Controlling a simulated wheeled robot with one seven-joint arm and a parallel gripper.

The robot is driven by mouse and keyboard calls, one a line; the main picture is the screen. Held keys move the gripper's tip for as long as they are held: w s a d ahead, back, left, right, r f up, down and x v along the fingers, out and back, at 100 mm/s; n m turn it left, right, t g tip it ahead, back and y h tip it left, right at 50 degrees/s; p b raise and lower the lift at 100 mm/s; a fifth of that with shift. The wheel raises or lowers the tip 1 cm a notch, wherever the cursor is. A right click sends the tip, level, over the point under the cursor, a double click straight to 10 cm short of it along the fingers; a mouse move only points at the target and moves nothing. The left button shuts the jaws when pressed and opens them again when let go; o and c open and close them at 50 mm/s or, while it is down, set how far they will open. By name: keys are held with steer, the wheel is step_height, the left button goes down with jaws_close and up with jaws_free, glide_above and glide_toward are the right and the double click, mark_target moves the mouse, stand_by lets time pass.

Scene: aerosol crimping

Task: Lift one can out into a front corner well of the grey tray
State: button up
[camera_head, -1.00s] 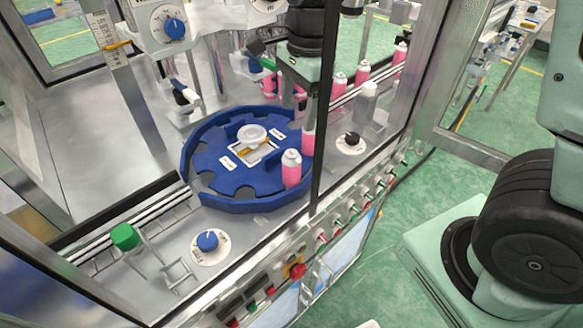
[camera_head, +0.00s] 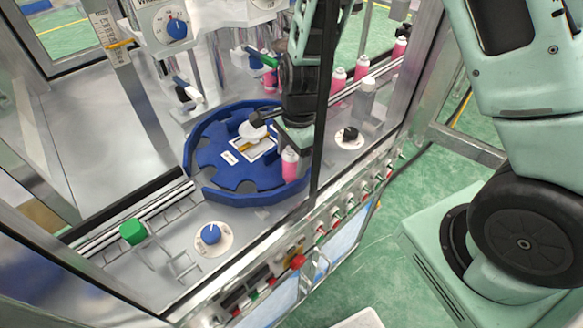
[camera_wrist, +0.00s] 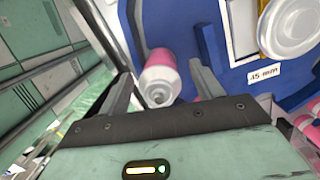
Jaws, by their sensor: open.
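A pink can with a white top (camera_head: 290,166) stands in a pocket at the front right rim of the blue star wheel (camera_head: 240,199). It also shows in the wrist view (camera_wrist: 160,78), between the two fingers. My gripper (camera_wrist: 165,85) is open, with one finger on each side of the can and a gap visible on both sides. In the head view my gripper (camera_head: 290,140) is just above and behind the can and partly covers it. A pale corner at the bottom edge (camera_head: 358,320) may be the grey tray; its wells are out of view.
Several pink cans (camera_head: 338,80) line the conveyor at the back right. A dark frame post (camera_head: 322,110) stands beside my arm. A blue knob (camera_head: 210,234), a black knob (camera_head: 350,134) and a green block (camera_head: 132,232) stand near the wheel. The white hub (camera_head: 252,130) rises at the wheel's centre.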

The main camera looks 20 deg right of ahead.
steer(key=shift+a+f, duration=0.15)
steer(key=shift+f, duration=0.9)
steer(key=c, duration=1.1)
steer(key=shift+r, duration=0.1)
steer(key=shift+r+b, duration=0.75)
steer(key=shift+r, duration=4.2)
